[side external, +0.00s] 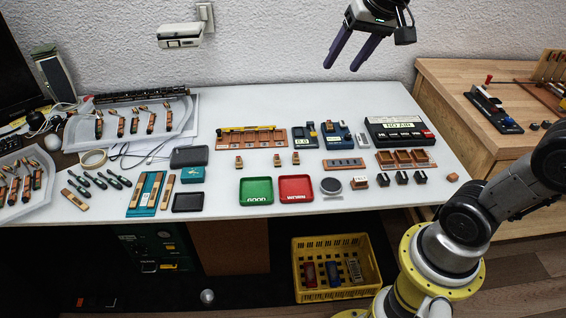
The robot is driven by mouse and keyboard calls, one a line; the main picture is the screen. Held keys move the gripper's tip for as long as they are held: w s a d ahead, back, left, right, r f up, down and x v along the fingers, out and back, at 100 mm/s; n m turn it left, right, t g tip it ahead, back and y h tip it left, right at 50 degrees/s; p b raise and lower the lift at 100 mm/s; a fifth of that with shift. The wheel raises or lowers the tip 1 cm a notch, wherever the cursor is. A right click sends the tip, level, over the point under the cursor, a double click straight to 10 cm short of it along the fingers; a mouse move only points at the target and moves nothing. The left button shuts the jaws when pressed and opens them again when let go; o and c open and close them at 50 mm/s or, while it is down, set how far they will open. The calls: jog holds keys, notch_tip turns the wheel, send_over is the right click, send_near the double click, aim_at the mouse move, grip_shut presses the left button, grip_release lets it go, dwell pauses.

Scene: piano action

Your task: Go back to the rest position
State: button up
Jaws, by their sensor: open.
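My gripper (346,54) hangs high at the top of the side external view, in front of the white wall and above the back edge of the work table. Its two purple fingers point down and to the left and stand apart. Nothing is between them. No object touches it.
The white table (222,208) holds a green tray (256,183), a red tray (295,181), wooden blocks, small devices and a black box (399,131). Plastic trays with piano parts lie left. A yellow crate (298,292) stands below. A wooden bench (450,80) is at right.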

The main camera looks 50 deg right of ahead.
jog(key=s+a+f+n, duration=0.2)
jog(key=s+f+n, duration=0.1)
jog(key=s, duration=0.4)
jog(key=s+a+f+n, duration=0.3)
jog(key=s+f+n, duration=0.1)
jog(key=s, duration=0.4)
jog(key=shift+s+a+f+y, duration=0.15)
jog(key=shift+f+y, duration=0.25)
jog(key=shift+f, duration=0.5)
